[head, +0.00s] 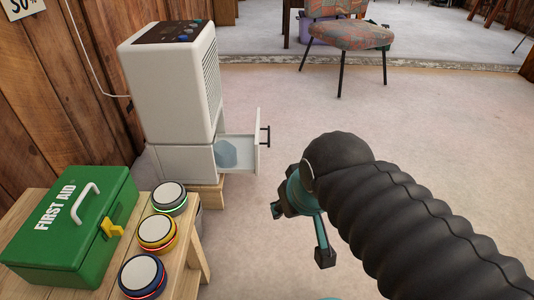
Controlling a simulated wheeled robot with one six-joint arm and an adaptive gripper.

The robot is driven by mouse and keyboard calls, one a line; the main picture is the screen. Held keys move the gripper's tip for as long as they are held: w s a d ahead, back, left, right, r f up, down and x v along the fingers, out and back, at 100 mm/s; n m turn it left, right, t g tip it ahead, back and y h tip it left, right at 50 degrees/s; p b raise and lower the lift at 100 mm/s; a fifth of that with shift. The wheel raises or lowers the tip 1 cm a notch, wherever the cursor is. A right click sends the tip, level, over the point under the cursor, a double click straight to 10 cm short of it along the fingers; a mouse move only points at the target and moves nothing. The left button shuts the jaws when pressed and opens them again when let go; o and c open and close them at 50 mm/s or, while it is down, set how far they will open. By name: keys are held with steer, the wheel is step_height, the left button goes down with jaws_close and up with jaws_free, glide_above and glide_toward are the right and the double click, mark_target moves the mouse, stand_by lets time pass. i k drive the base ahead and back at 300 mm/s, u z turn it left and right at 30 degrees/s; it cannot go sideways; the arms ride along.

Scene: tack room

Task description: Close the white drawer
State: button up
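The white drawer (256,160) stands pulled out to the right from the bottom of a tall white appliance (170,90). Its front panel has a dark bar handle (267,136) on its outer side. A pale blue, faceted object (226,154) lies inside the drawer. My gripper (301,234) is to the right of the drawer and nearer to the camera, apart from it. Its two fingers look spread, with nothing seen between them. My black, ribbed arm hides part of the gripper.
A patterned chair (349,34) stands at the back. The floor right of the drawer is clear.

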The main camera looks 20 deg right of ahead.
mark_target(248, 145)
steer(key=k, duration=1.05)
steer(key=z, duration=0.7)
steer(key=i, duration=0.75)
steer(key=z, duration=0.55)
steer(key=i, duration=0.65)
steer(key=u, duration=0.9)
steer(key=i, duration=0.65)
steer(key=u, duration=0.7)
steer(key=k, duration=0.5)
steer(key=u, duration=0.7)
steer(key=i, duration=0.6)
steer(key=z, duration=1.6)
